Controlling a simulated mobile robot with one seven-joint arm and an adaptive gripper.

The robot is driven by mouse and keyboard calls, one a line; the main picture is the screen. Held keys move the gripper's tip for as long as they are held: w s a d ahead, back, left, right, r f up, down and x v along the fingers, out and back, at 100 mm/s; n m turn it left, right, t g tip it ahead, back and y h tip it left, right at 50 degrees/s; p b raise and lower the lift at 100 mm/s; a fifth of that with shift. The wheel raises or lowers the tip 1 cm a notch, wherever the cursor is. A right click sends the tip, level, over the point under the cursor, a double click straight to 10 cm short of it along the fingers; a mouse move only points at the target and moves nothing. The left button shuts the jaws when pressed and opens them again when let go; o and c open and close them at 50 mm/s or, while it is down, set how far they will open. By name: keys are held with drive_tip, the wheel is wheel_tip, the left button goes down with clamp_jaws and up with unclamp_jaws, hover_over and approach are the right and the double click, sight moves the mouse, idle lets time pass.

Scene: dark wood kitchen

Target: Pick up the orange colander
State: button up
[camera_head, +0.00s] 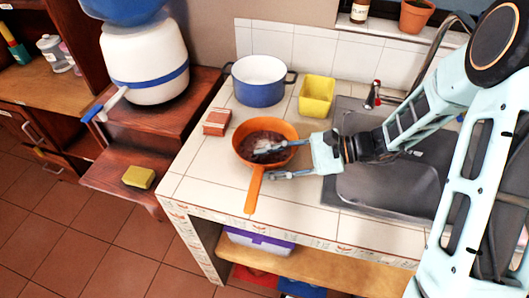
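The orange colander (290,130) looks like a round pan with a long handle, and dark brown shows inside its bowl. It sits on the white tiled counter, left of the sink, with its handle (254,190) pointing toward the counter's front edge. My gripper (266,161) reaches in from the right with its fingers apart. One fingertip lies over the inside of the bowl, and the other is near the front rim, right of the handle. The near rim lies between them in the picture. I cannot tell whether either finger touches it.
A blue and white pot (259,84) and a yellow container (316,97) stand behind the colander. A reddish-brown block (216,122) lies to its left. The metal sink (385,190) and a faucet (374,94) are at right. Bare tiles (300,210) lie in front.

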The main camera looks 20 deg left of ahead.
clamp_jaws()
idle(0.5)
